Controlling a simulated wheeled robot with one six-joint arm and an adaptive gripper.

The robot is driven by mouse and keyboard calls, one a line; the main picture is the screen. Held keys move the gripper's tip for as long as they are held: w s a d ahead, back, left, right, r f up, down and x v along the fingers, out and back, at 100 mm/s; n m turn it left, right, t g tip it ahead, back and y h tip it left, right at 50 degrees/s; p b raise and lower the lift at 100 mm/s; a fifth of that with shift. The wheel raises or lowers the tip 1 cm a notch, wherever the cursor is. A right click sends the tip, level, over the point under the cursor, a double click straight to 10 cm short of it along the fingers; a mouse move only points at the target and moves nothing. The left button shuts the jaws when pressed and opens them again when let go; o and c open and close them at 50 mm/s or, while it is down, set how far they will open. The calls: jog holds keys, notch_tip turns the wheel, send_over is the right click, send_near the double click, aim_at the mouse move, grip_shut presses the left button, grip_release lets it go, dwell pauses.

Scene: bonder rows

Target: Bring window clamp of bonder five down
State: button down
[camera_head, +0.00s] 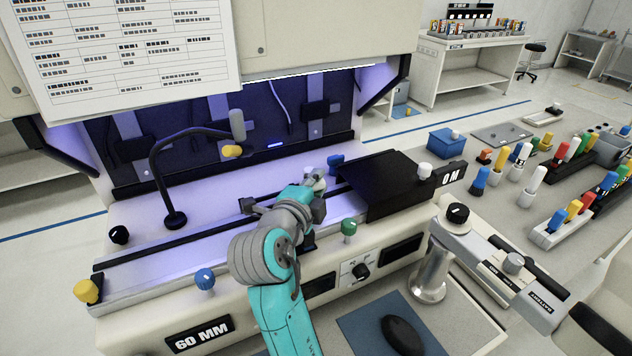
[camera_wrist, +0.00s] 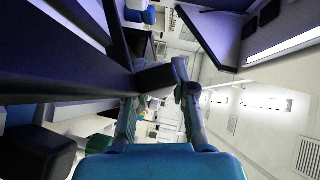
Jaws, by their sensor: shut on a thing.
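The bonder's pale work deck (camera_head: 135,285) lies in front of a dark, violet-lit back panel, with black rails along it. My gripper (camera_head: 312,196) is over the middle of the deck, at the rails, left of a black cover (camera_head: 385,180). In the wrist view my gripper (camera_wrist: 155,92) has its two fingers on either side of the end of a dark bar (camera_wrist: 154,78), which runs in from the left. The gripper is shut on this bar, which looks like the window clamp. In the head view the arm hides most of it. No bonder number is readable.
A bent black gooseneck (camera_head: 160,160) rises from the deck at left. Blue (camera_head: 205,279), green (camera_head: 348,228) and yellow (camera_head: 86,291) knobs stand along the front. A paper sheet (camera_head: 130,45) hangs above. A bench with coloured tools (camera_head: 530,185) is at right.

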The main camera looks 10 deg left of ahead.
jog(key=c, duration=0.7)
grip_release()
jog(key=shift+v, duration=3.5)
